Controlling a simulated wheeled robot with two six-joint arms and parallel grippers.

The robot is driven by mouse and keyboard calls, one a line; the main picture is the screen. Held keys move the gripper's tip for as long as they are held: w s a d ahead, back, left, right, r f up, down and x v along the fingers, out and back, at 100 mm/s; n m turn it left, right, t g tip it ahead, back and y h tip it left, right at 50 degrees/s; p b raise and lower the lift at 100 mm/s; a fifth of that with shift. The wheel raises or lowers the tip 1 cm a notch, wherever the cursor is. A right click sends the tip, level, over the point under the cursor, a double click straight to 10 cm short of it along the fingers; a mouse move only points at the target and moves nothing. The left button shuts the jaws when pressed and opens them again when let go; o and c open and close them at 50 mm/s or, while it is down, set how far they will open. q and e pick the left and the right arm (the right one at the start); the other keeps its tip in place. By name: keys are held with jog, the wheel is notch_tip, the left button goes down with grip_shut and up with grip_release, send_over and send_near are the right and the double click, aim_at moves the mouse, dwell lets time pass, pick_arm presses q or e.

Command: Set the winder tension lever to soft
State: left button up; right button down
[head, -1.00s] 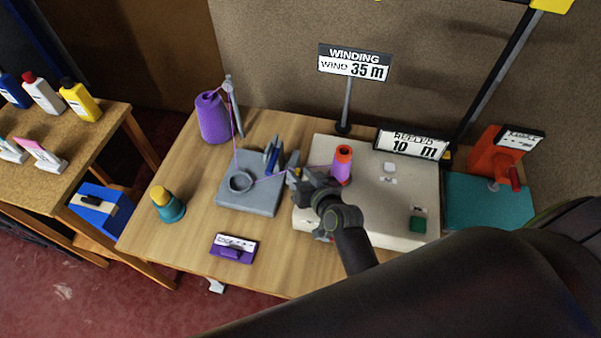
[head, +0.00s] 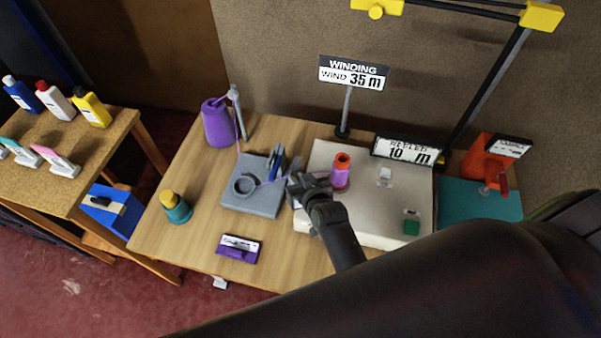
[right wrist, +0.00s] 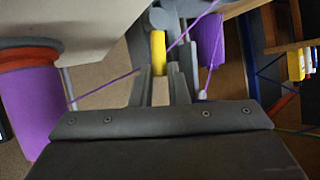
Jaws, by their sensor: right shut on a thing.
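The winder is a cream box (head: 395,222) with a purple spool (head: 340,178) with a red-orange top on it. The spool also shows at the left of the right wrist view (right wrist: 30,105). My right gripper (head: 295,183) is at the box's left edge, beside the spool. In the right wrist view its fingertips (right wrist: 162,75) are close on either side of a yellow lever handle (right wrist: 158,48), and it is shut on it. In the head view the gripper hides the lever, and its setting marks cannot be read. My left gripper is not in view.
A grey plate (head: 238,203) with a ring and blue part lies left of the gripper. Purple thread runs from a purple cone (head: 218,124) past the plate to the spool. A "WINDING 35 m" sign (head: 353,74) stands behind. Bare table lies around the purple label block (head: 238,252).

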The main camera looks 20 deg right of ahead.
jog(key=shift+w+a+g+p, duration=0.15)
jog(key=shift+g+p, duration=0.15)
jog(key=shift+p, duration=0.1)
jog(key=c, duration=1.4)
grip_release()
